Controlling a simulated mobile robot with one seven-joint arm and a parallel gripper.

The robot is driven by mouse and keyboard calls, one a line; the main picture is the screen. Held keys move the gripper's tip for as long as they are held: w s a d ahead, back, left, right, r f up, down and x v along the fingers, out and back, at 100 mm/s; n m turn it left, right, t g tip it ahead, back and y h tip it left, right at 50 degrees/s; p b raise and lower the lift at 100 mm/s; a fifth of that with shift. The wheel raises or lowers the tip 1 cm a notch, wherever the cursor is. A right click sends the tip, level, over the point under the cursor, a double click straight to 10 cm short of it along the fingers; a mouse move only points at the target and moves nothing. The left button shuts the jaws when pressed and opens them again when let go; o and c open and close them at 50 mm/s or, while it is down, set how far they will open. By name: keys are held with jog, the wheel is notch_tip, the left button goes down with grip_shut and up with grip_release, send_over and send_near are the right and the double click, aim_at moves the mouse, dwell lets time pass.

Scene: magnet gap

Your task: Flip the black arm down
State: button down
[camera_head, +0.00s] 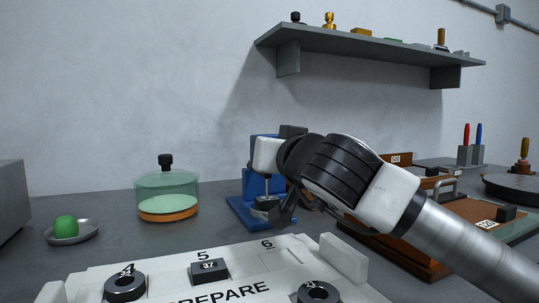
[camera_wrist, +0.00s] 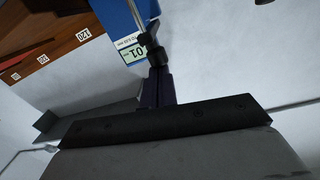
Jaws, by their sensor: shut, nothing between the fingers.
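A blue device (camera_head: 249,188) stands on the table just beyond my gripper, which hides much of it. A dark grey piece (camera_head: 293,131) shows at its top, which may be the black arm; I cannot tell its pose clearly. My gripper (camera_head: 285,212) points down at the front of the device, shut and empty. Its dark fingers (camera_wrist: 157,88) also show in the wrist view, close to the knob; contact cannot be told.
A white panel (camera_head: 130,278) with knobs is in front. A brown wooden unit (camera_head: 396,250) stands right, partly behind my arm. A grey shelf (camera_head: 365,44) hangs above.

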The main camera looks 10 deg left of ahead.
jog(key=shift+s+a+f, duration=0.1)
jog(key=shift+f, duration=0.5)
jog(key=r+p+v, duration=0.1)
jog(key=p+v, duration=0.1)
jog(key=v, duration=1.2)
